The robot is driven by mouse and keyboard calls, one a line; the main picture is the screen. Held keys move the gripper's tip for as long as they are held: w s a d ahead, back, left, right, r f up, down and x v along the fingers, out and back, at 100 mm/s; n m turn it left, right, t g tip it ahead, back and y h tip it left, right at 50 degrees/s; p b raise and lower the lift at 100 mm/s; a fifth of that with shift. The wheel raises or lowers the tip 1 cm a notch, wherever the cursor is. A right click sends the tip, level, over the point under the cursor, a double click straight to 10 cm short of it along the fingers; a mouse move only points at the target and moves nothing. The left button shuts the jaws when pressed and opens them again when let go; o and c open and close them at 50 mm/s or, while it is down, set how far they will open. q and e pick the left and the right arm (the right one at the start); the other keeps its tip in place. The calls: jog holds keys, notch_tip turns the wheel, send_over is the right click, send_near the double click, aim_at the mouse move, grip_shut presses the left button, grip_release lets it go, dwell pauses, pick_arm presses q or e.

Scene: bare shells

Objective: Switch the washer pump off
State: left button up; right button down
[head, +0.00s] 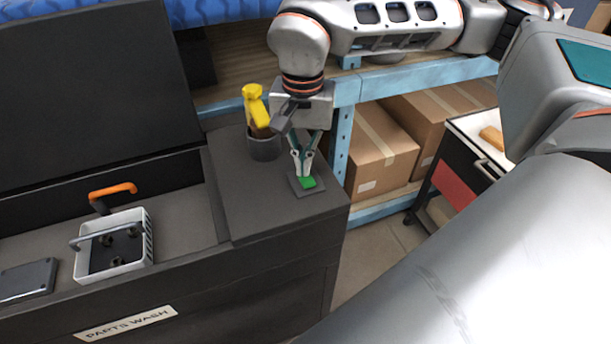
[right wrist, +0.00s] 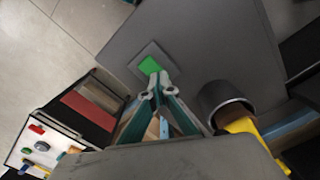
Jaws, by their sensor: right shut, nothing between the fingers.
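The pump switch is a green rocker (head: 308,182) on a dark square plate, on the flat top at the right end of the black parts washer (head: 260,215). In the right wrist view the green rocker (right wrist: 150,65) shows just past the fingertips. My right gripper (head: 304,174) points down at the switch, its fingertips together and empty, at or just above the rocker. I cannot tell whether they touch it. The right gripper (right wrist: 156,80) also looks shut in the right wrist view. My left gripper is not in view.
A dark cup (head: 263,146) with a yellow-handled tool stands close behind the gripper. A white basket (head: 115,250) sits in the washer basin, with the raised lid (head: 90,80) behind. Cardboard boxes (head: 375,150) on a blue shelf and a cart (head: 470,150) stand to the right.

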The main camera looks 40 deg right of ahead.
notch_tip(320, 180, up, 7)
jog(key=p, duration=0.6)
dwell(0.7)
jog(key=shift+f, duration=0.1)
